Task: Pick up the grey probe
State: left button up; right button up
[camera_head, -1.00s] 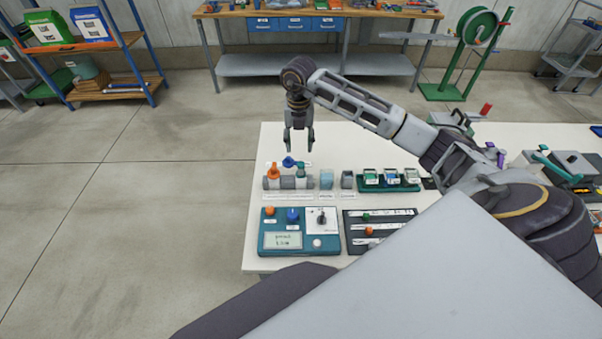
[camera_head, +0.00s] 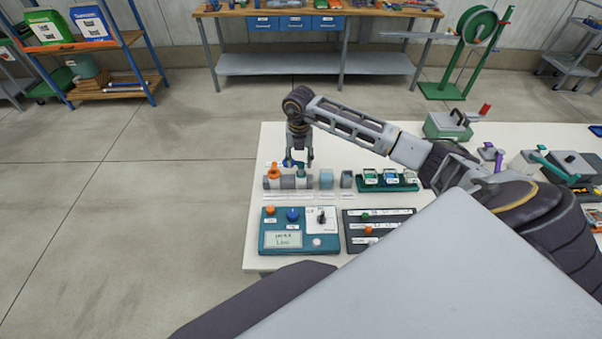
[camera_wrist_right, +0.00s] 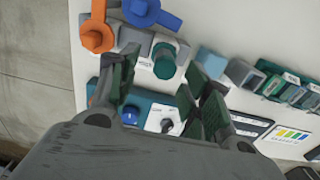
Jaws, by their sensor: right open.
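I cannot surely pick out a grey probe. A grey holder (camera_head: 270,183) stands near the table's left edge, carrying an orange-topped piece (camera_head: 274,171) and a teal-topped piece (camera_head: 300,170). A blue piece (camera_head: 289,162) sits just behind, partly hidden by my right gripper (camera_head: 299,162). That gripper points down, open and empty, above the back of the holder. In the right wrist view, the teal-topped piece (camera_wrist_right: 165,62) shows beyond and between the spread fingers (camera_wrist_right: 160,95), with the orange piece (camera_wrist_right: 97,38) and blue piece (camera_wrist_right: 150,12) farther off. My left gripper is out of view.
A light-blue block (camera_head: 326,179) and a grey block (camera_head: 347,179) stand right of the holder, then a green rack (camera_head: 390,185). A teal meter box (camera_head: 297,235) and a dark panel (camera_head: 370,228) lie in front. The table's back left (camera_head: 275,140) is clear.

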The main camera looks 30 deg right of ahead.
aim_at(301, 164)
jog(key=shift+d+f+p, duration=0.15)
jog(key=shift+f+p, duration=0.2)
jog(key=shift+f, duration=0.55)
jog(key=shift+d+f+p, duration=0.15)
jog(key=shift+f+p, duration=0.15)
jog(key=shift+f, duration=1.45)
grip_shut()
